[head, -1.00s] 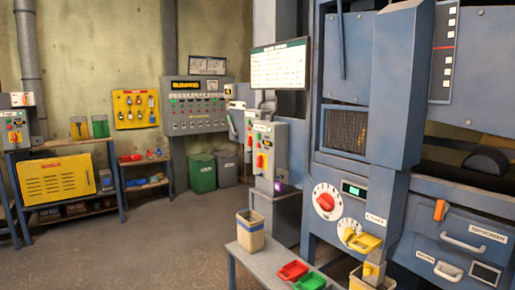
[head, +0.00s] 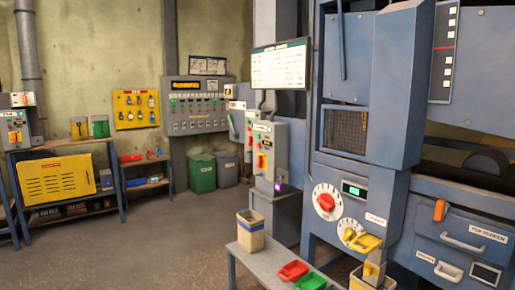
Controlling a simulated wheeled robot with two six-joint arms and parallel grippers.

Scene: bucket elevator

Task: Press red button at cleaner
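A large blue machine (head: 388,110) fills the right side of the head view. Its lower panel carries a red dial (head: 326,202), a small green display (head: 354,188) and a yellow dial (head: 348,232). The label beside the dials is too small to read surely. A grey control box (head: 266,150) stands on a post left of the machine. It has small buttons and a yellow and red switch (head: 262,161). I cannot tell which control is the cleaner's red button. Neither of my grippers is in view.
A low grey bench (head: 262,265) in front holds a beige bucket (head: 250,231), a red tray (head: 293,271) and a green tray (head: 311,282). A control panel (head: 196,105) and shelves with a yellow cabinet (head: 57,180) stand along the back. Open floor (head: 150,240) lies at left.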

